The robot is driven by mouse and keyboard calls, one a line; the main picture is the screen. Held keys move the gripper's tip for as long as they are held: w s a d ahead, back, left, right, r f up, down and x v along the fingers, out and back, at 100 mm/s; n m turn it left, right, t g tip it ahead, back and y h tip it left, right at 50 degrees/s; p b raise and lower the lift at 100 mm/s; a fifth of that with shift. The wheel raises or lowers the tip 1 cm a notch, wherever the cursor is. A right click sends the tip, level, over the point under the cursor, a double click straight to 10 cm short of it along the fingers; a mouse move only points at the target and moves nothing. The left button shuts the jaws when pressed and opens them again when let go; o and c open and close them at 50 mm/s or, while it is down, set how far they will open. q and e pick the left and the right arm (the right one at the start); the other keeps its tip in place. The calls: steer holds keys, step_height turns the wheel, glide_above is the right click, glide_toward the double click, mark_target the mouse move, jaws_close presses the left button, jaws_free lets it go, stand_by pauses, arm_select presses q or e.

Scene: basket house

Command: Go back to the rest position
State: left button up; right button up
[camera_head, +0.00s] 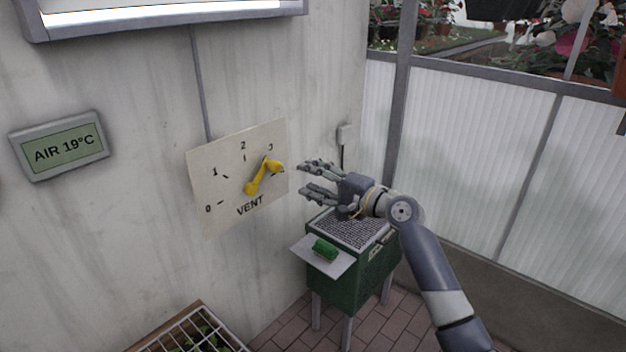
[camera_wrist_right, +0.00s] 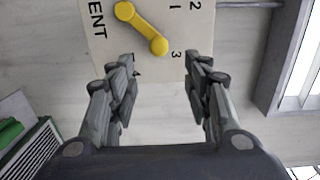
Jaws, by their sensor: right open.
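My right gripper (camera_head: 318,180) is open and empty in the head view, just right of the vent panel. It also shows in the right wrist view (camera_wrist_right: 158,85), with its two fingers spread apart and nothing between them. The yellow vent lever (camera_head: 262,177) is on the cream VENT panel (camera_head: 215,165) on the wall. The lever points up and right, just below the 3 mark. In the right wrist view the lever (camera_wrist_right: 142,28) lies beyond the fingertips, apart from them. My left gripper is not in view.
Under the right hand stands a green box on legs (camera_head: 340,284) with a grated top and a pale shelf (camera_head: 310,257) holding a small green block (camera_head: 325,249). A wire-topped crate (camera_head: 180,325) is at bottom. A display (camera_head: 62,147) reads AIR 19°C. Translucent panels (camera_head: 470,130) line the right.

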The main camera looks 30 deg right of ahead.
stand_by(0.3)
